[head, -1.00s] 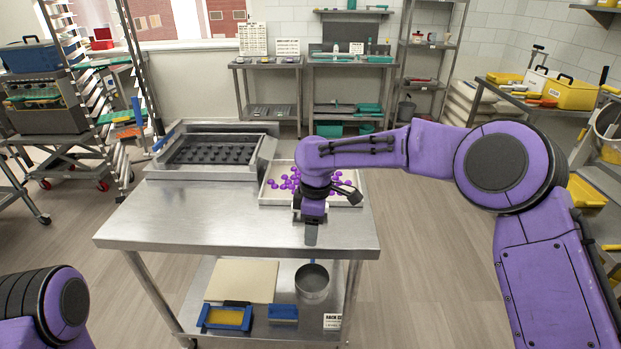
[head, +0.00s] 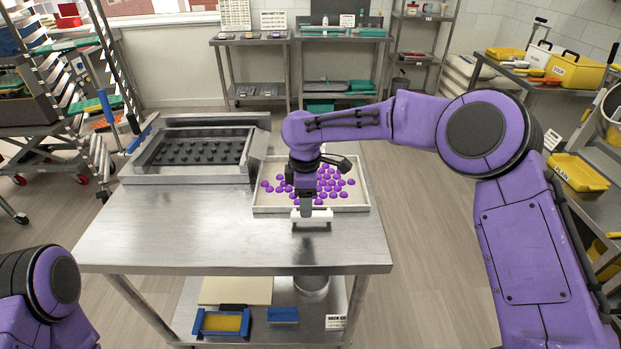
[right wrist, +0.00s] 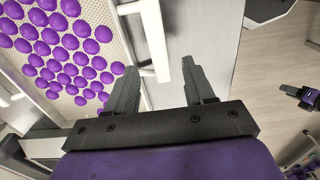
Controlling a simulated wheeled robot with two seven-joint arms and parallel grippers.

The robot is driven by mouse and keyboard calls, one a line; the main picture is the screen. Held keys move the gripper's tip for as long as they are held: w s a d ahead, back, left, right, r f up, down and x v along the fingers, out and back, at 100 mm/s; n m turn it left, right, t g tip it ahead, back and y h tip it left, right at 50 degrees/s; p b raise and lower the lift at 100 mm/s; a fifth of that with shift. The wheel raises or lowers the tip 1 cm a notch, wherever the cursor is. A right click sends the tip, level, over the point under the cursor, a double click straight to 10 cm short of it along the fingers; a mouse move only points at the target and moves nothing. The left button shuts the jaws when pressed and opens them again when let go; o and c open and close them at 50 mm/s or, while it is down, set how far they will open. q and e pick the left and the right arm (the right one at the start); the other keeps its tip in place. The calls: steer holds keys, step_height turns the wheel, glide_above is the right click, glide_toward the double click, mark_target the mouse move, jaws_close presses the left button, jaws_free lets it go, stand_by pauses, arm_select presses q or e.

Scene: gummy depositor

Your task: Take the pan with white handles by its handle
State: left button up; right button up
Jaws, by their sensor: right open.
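The pan (head: 262,208) is a pale shallow tray with many purple gummies in it. It lies on the steel table, right of the dark mould. Its white front handle (head: 326,215) shows at the near edge. My right gripper (head: 307,212) is over that handle. In the right wrist view the open fingers (right wrist: 160,80) point at the white handle (right wrist: 153,35), which shows between them; I see no grip on it, and depth is hard to tell.
The mould frame (head: 190,170) stands left of the pan. The table's front and right (head: 230,250) are bare. The lower shelf holds a pot (head: 312,287), a board (head: 236,290) and blue-framed items. A rack stands at left, yellow bins at right.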

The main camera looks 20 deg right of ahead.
steer(key=shift+s+f, duration=0.25)
steer(key=shift+f, duration=0.1)
steer(key=f, duration=0.1)
steer(key=f+p, duration=0.1)
steer(key=f, duration=0.2)
steer(key=shift+w+d+f+p, duration=0.25)
steer(key=shift+d+f+p, duration=0.1)
steer(key=shift+d, duration=0.05)
steer(key=shift+s+d+f, duration=0.1)
steer(key=shift+f, duration=0.35)
steer(key=shift+s+r, duration=0.1)
steer(key=shift+c, duration=1)
jaws_close()
